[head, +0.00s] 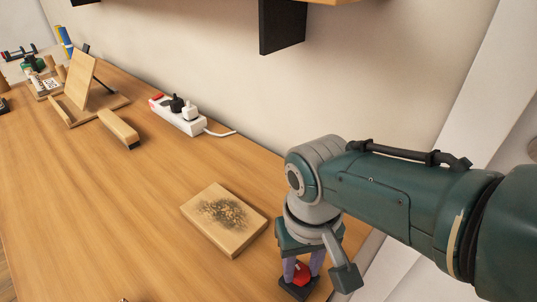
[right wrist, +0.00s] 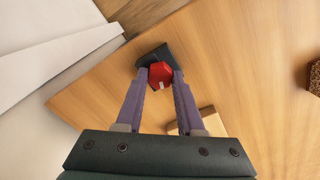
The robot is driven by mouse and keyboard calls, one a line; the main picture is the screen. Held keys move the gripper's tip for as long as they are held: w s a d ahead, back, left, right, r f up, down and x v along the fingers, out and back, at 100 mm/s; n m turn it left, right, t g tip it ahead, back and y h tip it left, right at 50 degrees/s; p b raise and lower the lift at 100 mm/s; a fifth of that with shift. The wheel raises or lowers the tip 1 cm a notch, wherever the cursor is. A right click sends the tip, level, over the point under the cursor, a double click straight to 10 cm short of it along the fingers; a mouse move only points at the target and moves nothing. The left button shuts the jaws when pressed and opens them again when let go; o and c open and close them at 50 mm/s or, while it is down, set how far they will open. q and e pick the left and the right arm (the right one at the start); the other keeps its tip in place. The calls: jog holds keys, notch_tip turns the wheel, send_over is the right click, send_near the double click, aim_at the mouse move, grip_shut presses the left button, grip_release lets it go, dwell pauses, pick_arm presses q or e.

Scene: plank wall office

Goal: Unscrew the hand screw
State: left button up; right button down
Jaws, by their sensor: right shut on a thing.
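The hand screw has a red knob (head: 302,273) and sits with a dark block-like base (head: 297,291) on the wooden table, near its right edge. In the right wrist view the red knob (right wrist: 160,75) is between my purple fingertips, with the dark base (right wrist: 153,55) behind it. My right gripper (head: 301,276) points down from above and is shut on the red knob. The threaded part is hidden. My left gripper is not in view.
A flat wooden block (head: 225,219) with a dark speckled top lies left of my right gripper. A white power strip (head: 178,115) lies by the wall. A wooden brush-like piece (head: 118,128) and wooden stand (head: 77,90) are farther left. A shelf bracket (head: 282,25) hangs above.

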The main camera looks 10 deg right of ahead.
dwell(0.4)
jog(key=n, duration=0.5)
jog(key=shift+n, duration=0.4)
jog(key=n, duration=0.4)
jog(key=shift+n, duration=0.3)
jog(key=shift+n, duration=2.4)
